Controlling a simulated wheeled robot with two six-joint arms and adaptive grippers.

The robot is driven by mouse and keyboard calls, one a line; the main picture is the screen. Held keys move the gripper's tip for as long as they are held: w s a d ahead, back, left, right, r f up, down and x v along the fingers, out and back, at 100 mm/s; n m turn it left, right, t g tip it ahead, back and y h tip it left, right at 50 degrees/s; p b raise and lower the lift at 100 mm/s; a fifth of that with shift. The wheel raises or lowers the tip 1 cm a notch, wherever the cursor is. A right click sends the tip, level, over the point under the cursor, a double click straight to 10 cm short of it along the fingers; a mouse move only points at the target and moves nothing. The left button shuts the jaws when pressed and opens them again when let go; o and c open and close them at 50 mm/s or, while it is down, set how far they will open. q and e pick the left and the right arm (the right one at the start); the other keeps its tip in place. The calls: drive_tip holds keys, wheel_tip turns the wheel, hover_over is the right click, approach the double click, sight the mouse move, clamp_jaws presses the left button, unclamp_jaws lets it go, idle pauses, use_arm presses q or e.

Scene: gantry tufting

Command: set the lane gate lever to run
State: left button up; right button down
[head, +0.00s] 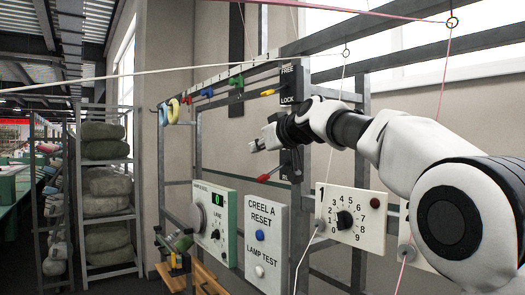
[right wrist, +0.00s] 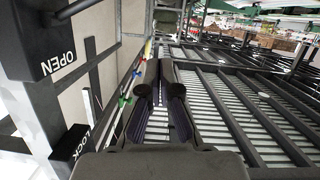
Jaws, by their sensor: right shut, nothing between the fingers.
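A red-handled lever (head: 270,177) sticks out left from a dark label plate (head: 291,165), low on the frame. The plate's lettering is mostly hidden by my arm, so I cannot read a lane gate or run mark. A yellow-handled lever (head: 268,92) sits higher, at a plate marked FREE and LOCK (head: 289,84). My right gripper (head: 254,147) is shut and empty, between these two levers in the picture, pointing left. It looks apart from both. Its fingers also show in the right wrist view (right wrist: 160,100). My left gripper is not in view.
Small blue (head: 206,93) and green (head: 236,82) handles line the upper rail. Below are a panel with a green 0 display (head: 216,222), a CREEL A RESET box (head: 265,240) and a numbered dial box (head: 350,220). Pink and white yarns cross the view.

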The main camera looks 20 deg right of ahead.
use_arm(q)
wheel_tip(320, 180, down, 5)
drive_tip(key=b, duration=0.6)
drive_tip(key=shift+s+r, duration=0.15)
use_arm(e)
drive_tip(key=a+v, duration=0.1)
drive_tip(key=v, duration=0.9)
drive_tip(key=shift+s+r, duration=0.2)
drive_tip(key=shift+s, duration=0.3)
drive_tip(key=shift+s+d, duration=0.1)
drive_tip(key=shift+s, duration=0.05)
